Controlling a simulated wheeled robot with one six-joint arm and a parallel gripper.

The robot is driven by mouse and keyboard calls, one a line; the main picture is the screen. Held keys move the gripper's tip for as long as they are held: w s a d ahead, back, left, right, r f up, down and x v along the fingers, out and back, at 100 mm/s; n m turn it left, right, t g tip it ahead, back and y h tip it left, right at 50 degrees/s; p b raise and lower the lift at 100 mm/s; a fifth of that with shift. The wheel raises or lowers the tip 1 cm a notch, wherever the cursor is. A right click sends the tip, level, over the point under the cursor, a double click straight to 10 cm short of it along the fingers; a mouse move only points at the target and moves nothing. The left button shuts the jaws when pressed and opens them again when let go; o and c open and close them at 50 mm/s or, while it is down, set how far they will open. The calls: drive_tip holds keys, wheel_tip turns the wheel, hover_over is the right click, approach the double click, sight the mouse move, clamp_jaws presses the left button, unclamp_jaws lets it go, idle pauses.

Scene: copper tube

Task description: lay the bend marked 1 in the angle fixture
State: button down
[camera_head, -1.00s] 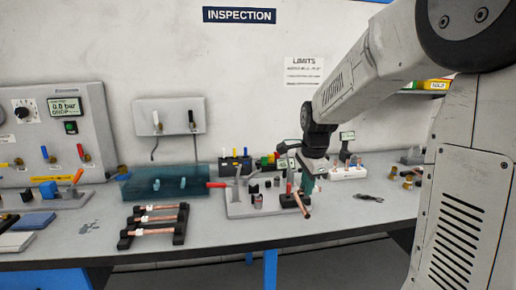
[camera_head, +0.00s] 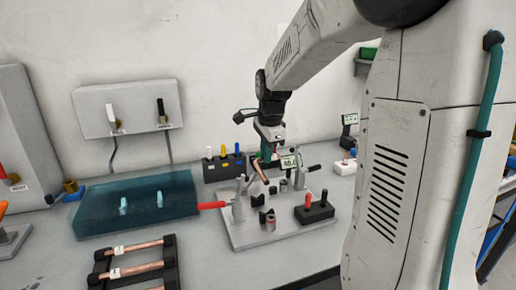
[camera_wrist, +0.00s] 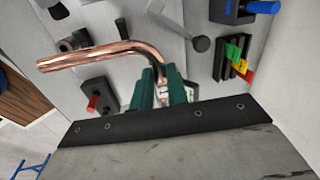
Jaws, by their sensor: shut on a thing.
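The copper bend (camera_wrist: 100,55) is held in my gripper (camera_wrist: 163,88), which is shut on its short leg beside a small white tag. I cannot read the tag's mark. Its long leg reaches left in the wrist view. In the head view my gripper (camera_head: 268,152) hangs over the back of the angle fixture (camera_head: 243,232), a pale plate with upright posts, dark blocks, a red-handled clamp and a small display. The bend (camera_head: 261,172) shows below the jaws, partly hidden. It appears above the plate; I cannot tell whether it touches anything.
A black rack (camera_head: 170,262) with tagged copper tubes is at the front left. A teal translucent tray (camera_head: 100,215) lies left of the fixture. A holder with coloured handles (camera_head: 224,167) stands behind.

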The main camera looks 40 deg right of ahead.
drive_tip(key=shift+a, duration=0.1)
drive_tip(key=shift+f+n, duration=0.1)
drive_tip(key=shift+n, duration=0.2)
drive_tip(key=shift+f, duration=4.6)
drive_tip(key=shift+f, duration=0.25)
drive_tip(key=c, duration=1.3)
unclamp_jaws()
wheel_tip(320, 180, up, 8)
drive_tip(key=s, duration=0.1)
drive_tip(key=shift+s+a+f, duration=0.15)
drive_tip(key=shift+s+a, duration=0.05)
